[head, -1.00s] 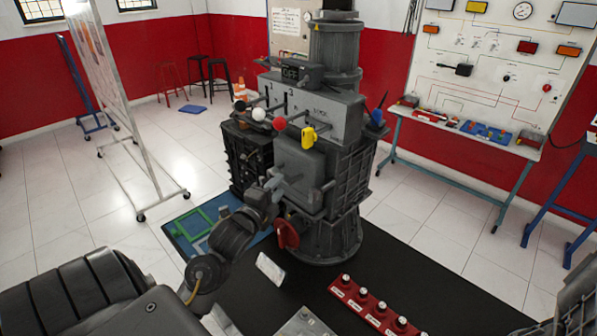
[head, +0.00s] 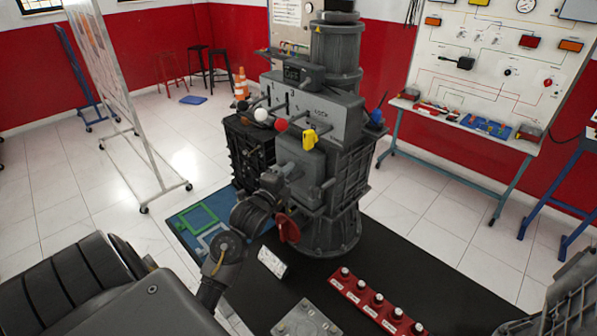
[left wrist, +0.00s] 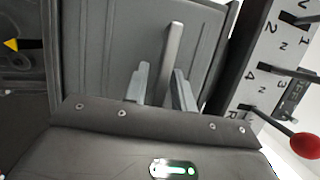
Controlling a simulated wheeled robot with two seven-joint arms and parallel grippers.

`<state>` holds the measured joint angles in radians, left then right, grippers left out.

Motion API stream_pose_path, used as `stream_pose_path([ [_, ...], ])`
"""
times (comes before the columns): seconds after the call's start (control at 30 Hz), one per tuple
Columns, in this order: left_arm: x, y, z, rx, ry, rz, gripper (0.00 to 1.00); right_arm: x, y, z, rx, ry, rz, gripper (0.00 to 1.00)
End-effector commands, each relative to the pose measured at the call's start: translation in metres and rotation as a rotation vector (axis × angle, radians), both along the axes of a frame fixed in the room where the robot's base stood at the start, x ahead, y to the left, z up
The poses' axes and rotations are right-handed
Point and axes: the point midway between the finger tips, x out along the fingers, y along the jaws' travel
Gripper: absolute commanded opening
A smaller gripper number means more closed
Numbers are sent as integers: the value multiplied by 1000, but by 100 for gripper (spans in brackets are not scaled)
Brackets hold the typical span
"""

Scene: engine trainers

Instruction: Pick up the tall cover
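The tall cover (head: 301,167) appears to be the grey panel on the front of the large grey machine. In the left wrist view the ribbed grey panel (left wrist: 95,60) fills much of the picture, with an upright bar handle (left wrist: 171,60) on it. My left gripper (head: 288,172) is in front of the panel. In the left wrist view its two fingers (left wrist: 160,90) are apart, one on each side of the bar's lower end. The right finger is close to the bar; I cannot tell whether it touches. My right gripper is out of view.
Levers with black, white and red knobs (head: 281,125) stick out above the cover, beside a yellow piece (head: 309,139). A red handle (head: 288,229) is below my left wrist. A red strip with several knobs (head: 373,302) lies on the black mat (head: 420,268).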

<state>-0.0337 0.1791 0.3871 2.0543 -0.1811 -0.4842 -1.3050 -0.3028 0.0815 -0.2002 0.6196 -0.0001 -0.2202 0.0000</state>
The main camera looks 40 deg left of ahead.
Motion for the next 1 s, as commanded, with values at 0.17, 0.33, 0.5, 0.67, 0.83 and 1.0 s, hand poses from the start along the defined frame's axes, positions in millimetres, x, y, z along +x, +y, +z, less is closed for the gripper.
stream_pose_path([
  [0.17, 0, 0, 0, 0, 0, 0, 2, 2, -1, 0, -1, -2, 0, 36],
  [0.33, 0, 0, 0, 0, 0, 0, 0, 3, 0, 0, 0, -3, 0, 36],
  [0.5, 0, 0, 0, 0, 1, 0, 0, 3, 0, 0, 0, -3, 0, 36],
  [0.67, 0, 0, 0, 0, 1, 0, 0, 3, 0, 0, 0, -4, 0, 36],
  [0.83, 0, 0, 0, 0, 1, 0, 0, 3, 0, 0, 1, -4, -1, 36],
  [1.0, 0, 0, 0, 0, 1, 0, 0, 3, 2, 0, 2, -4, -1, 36],
])
